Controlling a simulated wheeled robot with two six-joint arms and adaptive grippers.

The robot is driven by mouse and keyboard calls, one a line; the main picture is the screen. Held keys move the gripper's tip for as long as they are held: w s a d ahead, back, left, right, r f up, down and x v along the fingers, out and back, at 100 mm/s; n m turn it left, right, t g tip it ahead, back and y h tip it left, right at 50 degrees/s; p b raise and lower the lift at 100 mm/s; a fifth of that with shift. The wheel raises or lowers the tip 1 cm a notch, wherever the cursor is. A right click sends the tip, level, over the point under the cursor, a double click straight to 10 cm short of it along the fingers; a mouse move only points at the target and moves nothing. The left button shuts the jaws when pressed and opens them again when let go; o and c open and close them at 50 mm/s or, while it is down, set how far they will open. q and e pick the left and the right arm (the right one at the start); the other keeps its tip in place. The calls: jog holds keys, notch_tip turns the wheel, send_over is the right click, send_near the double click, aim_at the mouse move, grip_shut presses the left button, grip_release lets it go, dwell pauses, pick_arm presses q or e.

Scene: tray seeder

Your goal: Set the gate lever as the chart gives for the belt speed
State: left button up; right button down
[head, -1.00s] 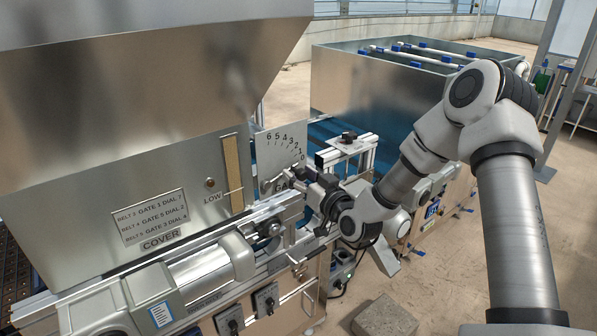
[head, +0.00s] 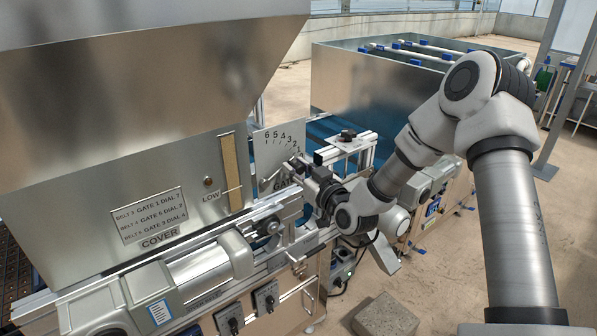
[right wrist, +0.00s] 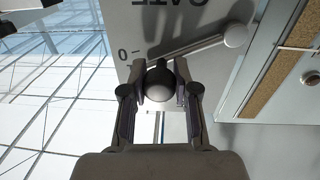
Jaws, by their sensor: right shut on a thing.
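The gate scale plate (head: 281,146) stands beside the hopper, numbered 6 down to 0 along an arc. My right gripper (head: 298,166) is in front of its low-number side and covers part of it. In the right wrist view my right gripper (right wrist: 160,90) is shut on the dark round knob of the gate lever (right wrist: 190,47). The lever slants from its pivot to the knob, near the 0 end; its exact reading is hard to tell. The chart (head: 149,215) reads belt 3 gate 1 dial 7, belt 4 gate 5 dial 2, belt 5 gate 3 dial 4. My left gripper is out of view.
The metal hopper (head: 120,120) fills the left, with a LOW mark beside its tan level strip (head: 230,172). A COVER label (head: 158,240) sits under the chart. A rail and bracket (head: 345,150) stand right of the plate. A grey block (head: 385,315) lies on the floor.

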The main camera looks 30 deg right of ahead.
jog(key=c, duration=0.8)
grip_release()
jog(key=shift+c, duration=0.2)
jog(key=s, duration=1.2)
jog(key=shift+f, duration=0.1)
